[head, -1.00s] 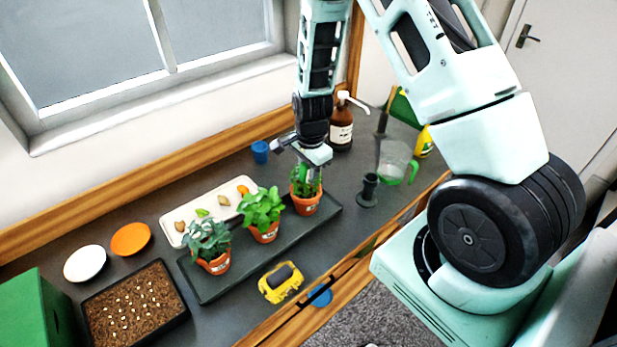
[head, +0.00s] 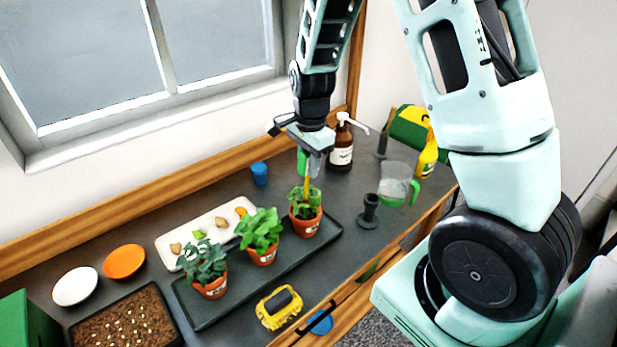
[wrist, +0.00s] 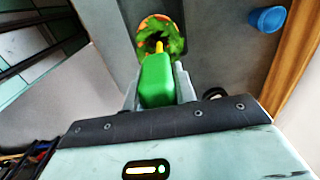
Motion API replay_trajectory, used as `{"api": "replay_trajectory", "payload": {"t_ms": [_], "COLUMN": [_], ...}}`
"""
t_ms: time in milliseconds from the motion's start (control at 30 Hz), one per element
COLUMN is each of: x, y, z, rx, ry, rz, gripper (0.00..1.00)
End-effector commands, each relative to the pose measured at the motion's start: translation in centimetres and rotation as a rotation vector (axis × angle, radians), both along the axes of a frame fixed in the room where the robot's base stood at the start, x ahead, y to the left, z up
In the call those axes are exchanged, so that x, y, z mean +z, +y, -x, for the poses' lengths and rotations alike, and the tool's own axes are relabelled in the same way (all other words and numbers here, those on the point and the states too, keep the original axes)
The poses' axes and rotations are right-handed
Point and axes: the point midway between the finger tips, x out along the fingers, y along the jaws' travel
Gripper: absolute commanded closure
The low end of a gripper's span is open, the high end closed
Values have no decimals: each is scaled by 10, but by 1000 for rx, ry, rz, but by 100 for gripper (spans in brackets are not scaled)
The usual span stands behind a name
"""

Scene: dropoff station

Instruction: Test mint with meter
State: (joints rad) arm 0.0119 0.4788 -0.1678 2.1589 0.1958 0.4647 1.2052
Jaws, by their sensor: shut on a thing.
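My gripper (head: 312,160) is shut on the green meter (wrist: 158,80), whose yellow probe points down over the right-hand pot. The meter also shows in the head view (head: 303,162). The probe's lower end is among or just above that plant's leaves; I cannot tell whether it touches soil. Three potted plants stand on a dark tray (head: 203,316): a grey-green one at left (head: 205,262), a bright broad-leaved one in the middle (head: 262,229), and a leafy one at right (head: 305,206). The pot labels are too small to read, so I cannot tell which is mint.
A white tray (head: 172,243) with small items lies behind the plants. A blue cup (head: 259,173), brown pump bottle (head: 341,148), clear green-handled jug (head: 396,182) and black stand (head: 368,212) surround the right end. A yellow-black object (head: 279,308) lies in front.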

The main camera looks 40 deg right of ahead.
Motion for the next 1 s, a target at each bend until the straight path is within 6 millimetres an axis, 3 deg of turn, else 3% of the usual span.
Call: {"api": "replay_trajectory", "payload": {"t_ms": [1000], "x": [64], "y": [0], "z": [0], "rx": [-1], "ry": [-1], "rz": [0], "gripper": [100]}}
